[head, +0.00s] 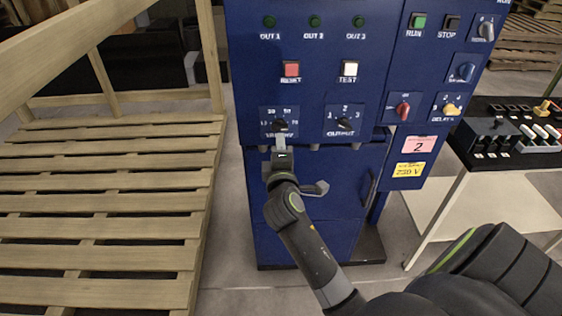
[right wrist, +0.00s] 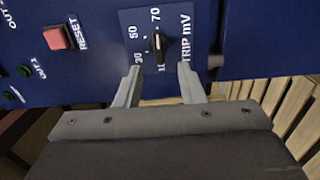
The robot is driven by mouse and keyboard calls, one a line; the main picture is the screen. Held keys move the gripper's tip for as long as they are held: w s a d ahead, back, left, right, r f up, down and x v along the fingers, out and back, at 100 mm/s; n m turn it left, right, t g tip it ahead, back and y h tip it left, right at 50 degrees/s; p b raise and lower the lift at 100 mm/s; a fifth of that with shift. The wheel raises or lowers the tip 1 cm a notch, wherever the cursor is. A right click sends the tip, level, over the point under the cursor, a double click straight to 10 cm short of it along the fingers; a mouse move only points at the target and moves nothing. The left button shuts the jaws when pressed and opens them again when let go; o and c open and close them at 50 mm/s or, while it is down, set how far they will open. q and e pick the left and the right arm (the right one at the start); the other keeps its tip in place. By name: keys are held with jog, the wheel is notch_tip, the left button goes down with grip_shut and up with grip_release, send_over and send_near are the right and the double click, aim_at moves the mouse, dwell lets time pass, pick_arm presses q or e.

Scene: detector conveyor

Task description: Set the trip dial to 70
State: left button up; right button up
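The trip dial (head: 281,124) is a black knob on a blue plate at the lower left of the blue cabinet's panel. In the right wrist view the knob (right wrist: 158,46) lies up and down the picture, with a pale mark on its upper half, towards the 70 printed above it. The 50 and 30 are to its left; the lowest number is partly hidden. My right gripper (head: 280,143) is just below the dial. In the wrist view its two fingers (right wrist: 159,72) are apart, their tips a little short of the knob, with nothing between them. My left gripper is not in view.
The output dial (head: 343,124) is right of the trip dial. The red reset button (head: 291,69) and white test button (head: 349,69) sit above. A wooden pallet (head: 100,200) fills the left floor; a side table (head: 470,165) with switches stands right.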

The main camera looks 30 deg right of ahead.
jog(key=v, duration=0.4)
jog(key=shift+s+a, duration=0.2)
jog(key=shift+s, duration=0.1)
notch_tip(320, 180, down, 23)
jog(key=a+g+y, duration=0.2)
jog(key=g+y, duration=0.1)
jog(key=y, duration=0.2)
jog(key=s+f+m+g+y, duration=0.15)
jog(key=s+f, duration=0.25)
jog(key=f, duration=0.4)
jog(key=s+f+m+g, duration=0.2)
jog(key=s+f, duration=0.3)
jog(key=f, duration=0.4)
jog(key=s+f+m+g, duration=0.2)
jog(key=s+f, duration=0.4)
jog(key=s, duration=0.5)
jog(key=s+f+m+g+y, duration=0.1)
jog(key=s+f+m+g, duration=0.2)
jog(key=s, duration=0.9)
jog(key=s+f+m+g+y, duration=0.1)
jog(key=s+f+m+g, duration=0.1)
jog(key=s+f, duration=0.8)
jog(key=shift+s+d+m, duration=0.45)
jog(key=shift+s+m, duration=0.3)
jog(key=shift+m, duration=0.1)
